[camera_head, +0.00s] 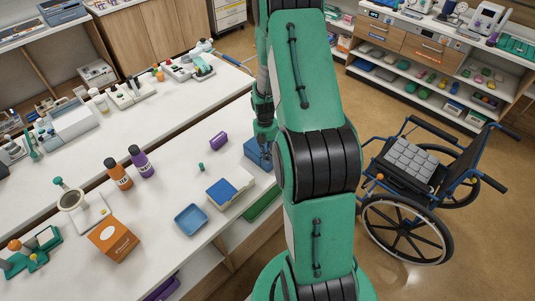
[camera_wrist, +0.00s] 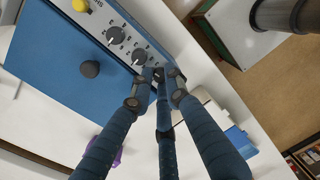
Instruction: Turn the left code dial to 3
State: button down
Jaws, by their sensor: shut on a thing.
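The blue box (camera_head: 256,152) stands at the right edge of the white bench, partly hidden behind my arm. In the wrist view, its panel holds a row of dark dials with pale tick marks. Two dials are in plain sight, an outer dial (camera_wrist: 115,35) and a middle dial (camera_wrist: 139,56). My gripper (camera_wrist: 162,76) is at the lower right end of this row, its fingers shut around the end dial, taken as the left code dial, which they mostly hide. Its setting cannot be read. In the head view my gripper (camera_head: 264,136) points down onto the box.
A large black knob (camera_wrist: 90,69) on the box's blue face and a yellow knob (camera_wrist: 80,5) are near the dials. On the bench are a purple block (camera_head: 218,141), a blue-and-white box (camera_head: 229,187) and a blue tray (camera_head: 190,219). A wheelchair (camera_head: 408,190) stands right.

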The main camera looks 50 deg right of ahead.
jog(key=shift+d+m, duration=0.1)
jog(key=shift+m, duration=1.1)
jog(key=c, duration=2)
grip_release()
jog(key=shift+n, duration=0.4)
